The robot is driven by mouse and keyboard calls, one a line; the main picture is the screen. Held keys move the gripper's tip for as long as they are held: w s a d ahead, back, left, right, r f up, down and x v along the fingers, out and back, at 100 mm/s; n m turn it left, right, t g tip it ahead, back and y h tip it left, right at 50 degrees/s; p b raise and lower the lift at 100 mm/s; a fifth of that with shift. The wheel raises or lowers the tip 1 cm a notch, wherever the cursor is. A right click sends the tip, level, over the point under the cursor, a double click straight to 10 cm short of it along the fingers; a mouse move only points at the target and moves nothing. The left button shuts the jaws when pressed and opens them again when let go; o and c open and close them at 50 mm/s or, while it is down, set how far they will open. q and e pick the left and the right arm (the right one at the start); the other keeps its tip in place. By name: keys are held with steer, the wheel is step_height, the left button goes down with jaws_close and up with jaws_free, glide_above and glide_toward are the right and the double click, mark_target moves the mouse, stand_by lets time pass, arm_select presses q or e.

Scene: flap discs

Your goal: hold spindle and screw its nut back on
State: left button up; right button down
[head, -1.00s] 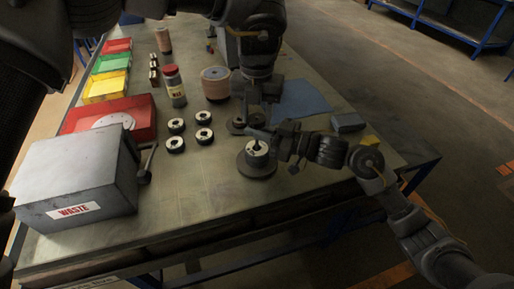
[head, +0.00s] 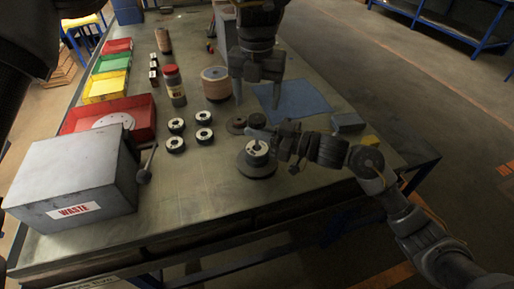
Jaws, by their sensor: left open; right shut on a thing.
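The spindle (head: 257,148) stands upright on a round dark base with a pale disc, near the table's front right. My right gripper (head: 266,137) reaches in from the right and is shut at the spindle's top, hiding part of it. My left gripper (head: 257,97) points down, open and empty, above and behind the spindle. Two small dark round pieces lie below it, one at left (head: 236,125) and one at right (head: 256,120). I cannot tell which of them is the nut.
Several black and white discs (head: 204,117) lie left of the spindle. A grey waste box (head: 75,185) stands at the front left, with red (head: 145,108), yellow and green bins behind it. A blue cloth (head: 300,101) lies right of the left gripper.

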arm_select(q)
step_height(320, 180, up, 7)
stand_by(0.3)
steer(key=shift+f, duration=0.1)
arm_select(e)
steer(key=c, duration=1.5)
jaws_free()
steer(key=shift+o, duration=0.2)
arm_select(q)
steer(key=shift+f+b, duration=0.55)
arm_select(e)
steer(key=v, duration=0.7)
steer(key=shift+d, duration=0.2)
